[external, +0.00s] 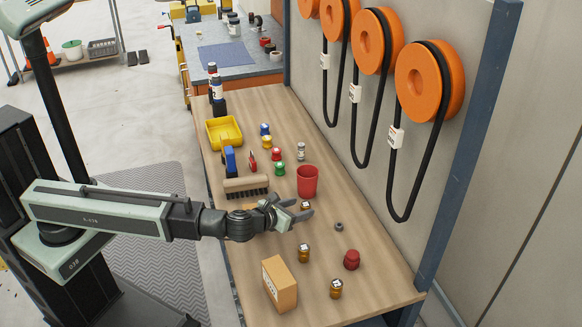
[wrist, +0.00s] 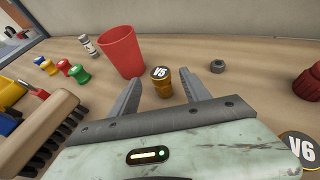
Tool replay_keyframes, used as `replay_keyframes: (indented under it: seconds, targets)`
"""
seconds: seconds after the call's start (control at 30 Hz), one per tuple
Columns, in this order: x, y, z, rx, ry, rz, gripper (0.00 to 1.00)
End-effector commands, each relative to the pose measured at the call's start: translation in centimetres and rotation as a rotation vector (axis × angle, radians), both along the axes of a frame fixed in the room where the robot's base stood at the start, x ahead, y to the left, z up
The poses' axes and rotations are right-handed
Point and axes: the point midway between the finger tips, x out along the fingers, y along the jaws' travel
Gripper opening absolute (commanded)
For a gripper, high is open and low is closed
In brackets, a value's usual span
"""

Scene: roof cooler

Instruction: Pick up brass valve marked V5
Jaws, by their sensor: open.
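The brass valve marked V5 (wrist: 163,88) stands upright on the wooden bench, its dark round top showing the V5 label in the wrist view. It also shows in the external view (external: 305,205), partly hidden by my fingers. My gripper (external: 302,208) is open and low over the bench. In the wrist view my gripper (wrist: 166,84) has one finger on each side of V5, with V5 between and just ahead of the fingers. I see a gap on both sides and cannot tell how far it lies between them. A second brass valve, marked V6 (wrist: 297,150), is at the lower right.
A red cup (external: 307,181) stands close behind V5. A brush (external: 247,188) lies to the left. A grey nut (external: 339,226), a red knob (external: 351,260), brass valves (external: 304,254) (external: 336,289) and a cardboard box (external: 280,285) stand nearer the front. Hoses hang along the wall.

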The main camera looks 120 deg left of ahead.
Motion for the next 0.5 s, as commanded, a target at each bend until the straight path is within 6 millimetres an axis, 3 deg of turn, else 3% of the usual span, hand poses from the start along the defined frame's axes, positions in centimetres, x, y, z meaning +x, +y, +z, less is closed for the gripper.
replay_keyframes:
  seconds: [0.07,0.2,0.4,0.5]
  targets:
    - [0.6,1.3,-1.6,0.000,0.000,0.003,0.55]
    - [1.1,3.1,-2.0,0.000,0.001,0.002,0.55]
    - [1.1,3.1,-1.8,0.000,0.000,0.001,0.55]
    - [1.1,3.1,-1.8,0.000,0.000,0.001,0.27]
